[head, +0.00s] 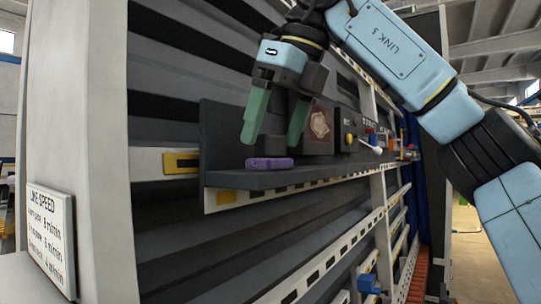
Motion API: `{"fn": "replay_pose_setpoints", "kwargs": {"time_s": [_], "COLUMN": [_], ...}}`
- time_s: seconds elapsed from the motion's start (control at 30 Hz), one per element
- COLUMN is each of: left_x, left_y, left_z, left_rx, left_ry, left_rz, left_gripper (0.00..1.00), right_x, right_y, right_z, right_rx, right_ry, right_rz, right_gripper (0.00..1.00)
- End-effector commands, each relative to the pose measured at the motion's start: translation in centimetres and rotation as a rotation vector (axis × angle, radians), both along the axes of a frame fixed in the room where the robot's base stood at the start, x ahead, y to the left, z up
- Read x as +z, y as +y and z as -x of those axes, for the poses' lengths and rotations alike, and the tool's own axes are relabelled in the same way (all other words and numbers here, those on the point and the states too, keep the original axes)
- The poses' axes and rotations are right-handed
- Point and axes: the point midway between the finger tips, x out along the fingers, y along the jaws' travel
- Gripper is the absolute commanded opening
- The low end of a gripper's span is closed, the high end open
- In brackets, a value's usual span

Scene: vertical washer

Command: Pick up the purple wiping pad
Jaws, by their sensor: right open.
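The purple wiping pad (270,163) lies flat on the left end of a dark grey shelf (340,167). My right gripper (272,141) is above it, with its two green fingers pointing down and spread apart. The fingers are empty. The left fingertip is just above and left of the pad, the right fingertip above and right of it. I cannot tell whether either finger touches the pad. My left gripper is not in view.
Behind the shelf stands a dark panel with a brownish stained plate (319,124). To the right are a yellow knob (349,139) and small red and blue parts. A line speed sign (48,238) stands at the lower left. White slotted rails run below the shelf.

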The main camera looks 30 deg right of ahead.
Motion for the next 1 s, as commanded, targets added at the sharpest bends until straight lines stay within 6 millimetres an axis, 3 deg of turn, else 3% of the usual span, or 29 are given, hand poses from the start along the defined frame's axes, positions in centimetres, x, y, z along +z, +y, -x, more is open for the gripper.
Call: {"fn": "replay_pose_setpoints", "kwargs": {"time_s": [0.2, 0.53, 0.9, 1.0], "left_x": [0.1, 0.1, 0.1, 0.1], "left_y": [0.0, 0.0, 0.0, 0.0], "left_z": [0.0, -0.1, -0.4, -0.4], "left_rx": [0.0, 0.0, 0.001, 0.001], "left_ry": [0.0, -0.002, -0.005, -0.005], "left_rz": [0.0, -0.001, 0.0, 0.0], "left_gripper": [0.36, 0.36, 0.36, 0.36], "right_x": [-2.1, -2.5, -2.5, -2.5], "right_y": [0.4, 0.4, 0.4, 0.4], "right_z": [-0.9, -1.0, -1.0, -1.0], "right_rx": [0.0, -0.001, -0.001, 0.0], "right_ry": [0.002, -0.001, 0.0, -0.001], "right_rz": [0.0, -0.001, 0.0, 0.0], "right_gripper": [0.82, 0.82, 0.34, 0.33]}}
